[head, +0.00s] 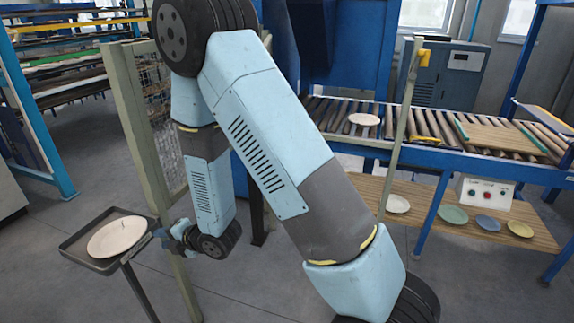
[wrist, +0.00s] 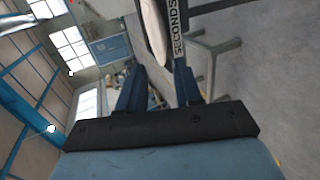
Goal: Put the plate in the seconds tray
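A cream plate (head: 115,238) with a small dark mark lies in a dark tray (head: 78,243) on a stand at the lower left in the head view. In the wrist view the tray's edge (wrist: 178,38) carries the label SECONDS, and the plate (wrist: 153,28) shows beside it. My gripper (head: 165,236) is at the tray's right side, close to the plate's near edge. In the wrist view its two fingers (wrist: 158,78) stand apart, with the plate's edge around their tips. Whether a finger touches the plate, I cannot tell.
A post and mesh panel (head: 150,130) stand just behind my gripper. A roller conveyor (head: 430,130) at the right bears another plate (head: 364,119). Several plates lie on the wooden shelf (head: 385,190) below, near a button box (head: 486,193).

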